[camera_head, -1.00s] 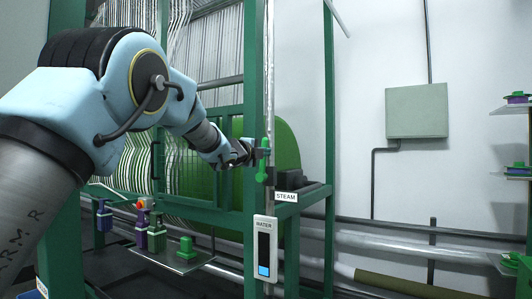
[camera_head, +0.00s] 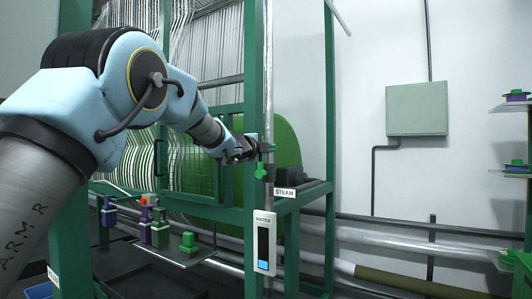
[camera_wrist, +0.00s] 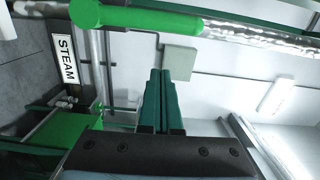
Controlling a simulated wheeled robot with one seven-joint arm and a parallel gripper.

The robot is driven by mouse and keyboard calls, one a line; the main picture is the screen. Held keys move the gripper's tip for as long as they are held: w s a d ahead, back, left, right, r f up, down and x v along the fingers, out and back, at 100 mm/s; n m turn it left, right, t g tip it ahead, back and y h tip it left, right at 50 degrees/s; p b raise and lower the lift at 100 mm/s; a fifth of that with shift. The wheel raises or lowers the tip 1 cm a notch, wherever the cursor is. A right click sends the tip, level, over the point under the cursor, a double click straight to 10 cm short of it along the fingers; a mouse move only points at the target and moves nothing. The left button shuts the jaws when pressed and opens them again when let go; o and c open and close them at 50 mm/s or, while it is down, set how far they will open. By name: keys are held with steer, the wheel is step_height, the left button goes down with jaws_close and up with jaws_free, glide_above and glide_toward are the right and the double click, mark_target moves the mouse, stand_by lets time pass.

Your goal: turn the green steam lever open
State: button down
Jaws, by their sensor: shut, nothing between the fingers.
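The bright green steam lever (camera_head: 261,172) is on the vertical pipe by the green frame post, just above the STEAM label (camera_head: 284,192). In the head view it hangs down and its upper part is hard to make out behind my gripper. In the wrist view the lever (camera_wrist: 135,18) is a green rounded bar across the top, beyond the fingertips. My gripper (camera_head: 263,145) is at the pipe, close to the lever's upper end. Its two dark green fingers (camera_wrist: 160,72) are together with nothing between them. I cannot tell whether they touch the lever.
A WATER gauge (camera_head: 264,243) hangs on the post below the lever. A large green drum (camera_head: 265,140) stands behind the frame. A shelf (camera_head: 180,254) with green and purple parts is at lower left.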

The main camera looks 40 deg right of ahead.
steer(key=b+v, duration=0.3)
steer(key=v, duration=0.6)
steer(key=shift+a+b, duration=0.3)
steer(key=shift+a, duration=0.1)
